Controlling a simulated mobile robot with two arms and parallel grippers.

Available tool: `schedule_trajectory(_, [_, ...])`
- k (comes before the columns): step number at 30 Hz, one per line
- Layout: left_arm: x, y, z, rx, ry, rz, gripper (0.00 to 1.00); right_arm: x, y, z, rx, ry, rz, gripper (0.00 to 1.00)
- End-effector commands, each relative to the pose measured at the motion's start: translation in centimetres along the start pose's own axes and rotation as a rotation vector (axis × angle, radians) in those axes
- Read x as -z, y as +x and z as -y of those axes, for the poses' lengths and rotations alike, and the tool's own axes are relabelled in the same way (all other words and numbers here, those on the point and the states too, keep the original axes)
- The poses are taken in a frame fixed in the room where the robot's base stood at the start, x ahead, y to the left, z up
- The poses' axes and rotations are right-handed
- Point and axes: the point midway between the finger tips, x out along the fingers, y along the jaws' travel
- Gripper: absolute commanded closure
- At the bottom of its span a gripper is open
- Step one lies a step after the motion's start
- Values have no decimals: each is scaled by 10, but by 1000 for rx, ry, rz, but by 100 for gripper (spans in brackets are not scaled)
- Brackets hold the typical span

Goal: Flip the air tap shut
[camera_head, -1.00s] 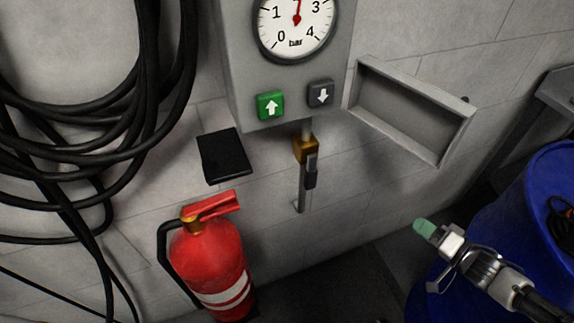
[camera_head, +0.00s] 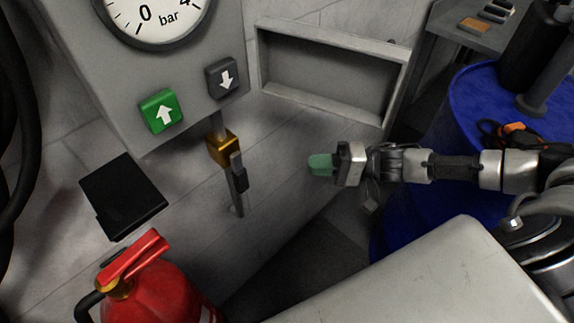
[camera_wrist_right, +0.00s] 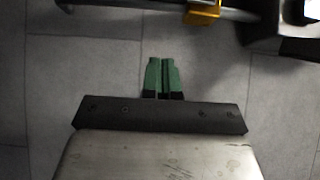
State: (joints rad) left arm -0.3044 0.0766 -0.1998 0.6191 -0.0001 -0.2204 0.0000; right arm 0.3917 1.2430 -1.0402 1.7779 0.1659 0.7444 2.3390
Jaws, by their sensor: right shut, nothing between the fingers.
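The air tap (camera_head: 223,149) is a brass valve on a thin grey pipe below the gauge box. Its dark lever (camera_head: 238,173) hangs down alongside the pipe. In the right wrist view the brass body (camera_wrist_right: 203,14) shows at the top edge, ahead of the fingers and to their right. My right gripper (camera_head: 319,164) has green fingertips and points left toward the tap, with a clear gap between them. In the right wrist view its two green fingers (camera_wrist_right: 162,76) are together with nothing between them. My left gripper is not in view.
The gauge box with its green up button (camera_head: 161,111) and dark down button (camera_head: 227,78) is above the tap. An empty wall tray (camera_head: 335,100) is to its right. A red fire extinguisher (camera_head: 165,295) stands lower left. A blue drum (camera_head: 478,92) is at the right.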

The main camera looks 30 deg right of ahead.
Motion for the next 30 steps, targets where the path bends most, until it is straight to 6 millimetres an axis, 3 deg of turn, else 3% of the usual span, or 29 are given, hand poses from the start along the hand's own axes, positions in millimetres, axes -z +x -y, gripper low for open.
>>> schedule_trajectory(14, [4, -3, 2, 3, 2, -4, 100, -1, 96, 1, 5, 0, 3, 100])
schedule_trajectory(21, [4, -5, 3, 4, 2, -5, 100, -24, 116, 1, 2, 0, 2, 100])
schedule_trajectory(30, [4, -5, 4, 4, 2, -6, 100, -29, 120, 0, 1, -1, 0, 100])
